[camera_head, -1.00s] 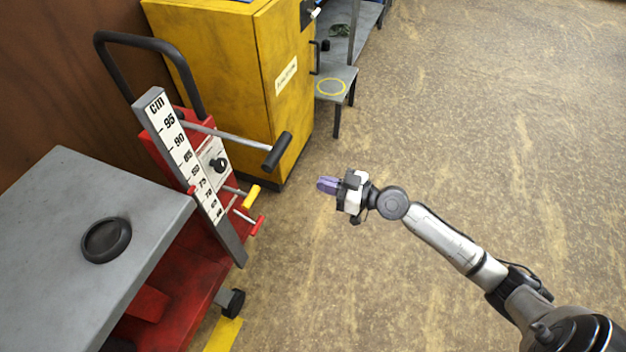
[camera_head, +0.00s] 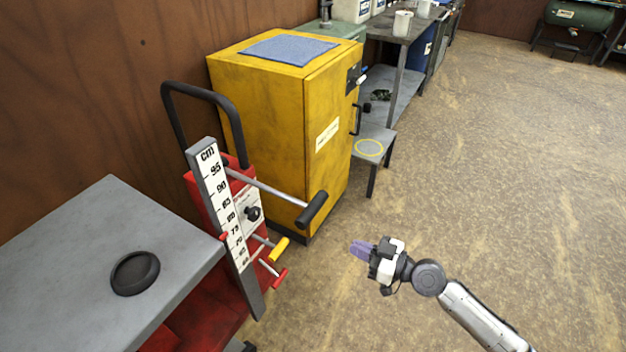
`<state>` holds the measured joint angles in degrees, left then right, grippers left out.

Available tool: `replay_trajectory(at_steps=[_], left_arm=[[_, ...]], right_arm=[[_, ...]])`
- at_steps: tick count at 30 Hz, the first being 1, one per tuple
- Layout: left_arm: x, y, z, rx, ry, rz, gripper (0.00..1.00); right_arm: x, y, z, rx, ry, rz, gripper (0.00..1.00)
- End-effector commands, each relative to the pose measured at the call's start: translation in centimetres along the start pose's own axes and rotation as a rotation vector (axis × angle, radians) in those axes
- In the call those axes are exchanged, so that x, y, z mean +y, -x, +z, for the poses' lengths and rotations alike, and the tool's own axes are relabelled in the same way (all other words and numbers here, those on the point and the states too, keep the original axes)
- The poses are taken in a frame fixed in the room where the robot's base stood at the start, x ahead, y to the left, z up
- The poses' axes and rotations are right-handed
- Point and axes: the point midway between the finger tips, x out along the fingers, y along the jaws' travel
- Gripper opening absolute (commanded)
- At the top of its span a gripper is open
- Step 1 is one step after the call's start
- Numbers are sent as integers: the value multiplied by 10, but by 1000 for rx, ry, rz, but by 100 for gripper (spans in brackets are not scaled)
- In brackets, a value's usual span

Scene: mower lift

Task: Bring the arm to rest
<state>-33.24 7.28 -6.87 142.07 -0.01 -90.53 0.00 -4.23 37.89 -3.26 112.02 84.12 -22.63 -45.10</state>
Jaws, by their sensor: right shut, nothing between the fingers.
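My right gripper (camera_head: 361,250) is in the lower right of the head view, with purple fingers that are shut and empty. It hangs over open floor and points left, apart from everything around it. My right arm (camera_head: 482,318) reaches in from the lower right. To its left is the red mower lift (camera_head: 205,205) with a cm scale (camera_head: 222,200), a black-gripped lever (camera_head: 312,209), a yellow handle (camera_head: 279,248) and a red handle (camera_head: 280,278). My left gripper does not show.
A grey lift table (camera_head: 75,260) bears a black round dish (camera_head: 135,272). A yellow cabinet (camera_head: 270,120) with a blue mat (camera_head: 287,50) stands behind the lift. A low grey stand (camera_head: 378,135) has a yellow ring. The floor (camera_head: 500,170) to the right is clear.

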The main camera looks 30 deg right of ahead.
Motion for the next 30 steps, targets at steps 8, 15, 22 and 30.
replay_trajectory(at_steps=[8, 15, 22, 30], left_arm=[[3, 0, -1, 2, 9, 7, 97], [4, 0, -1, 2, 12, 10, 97], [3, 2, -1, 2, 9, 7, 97], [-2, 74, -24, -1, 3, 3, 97]], right_arm=[[-2, 0, 1, -9, -67, -9, 0], [-29, 12, 49, -372, -157, -115, 0], [-40, 44, 72, -776, 0, 58, 0], [-91, 110, 12, -1009, 49, 407, 0]])
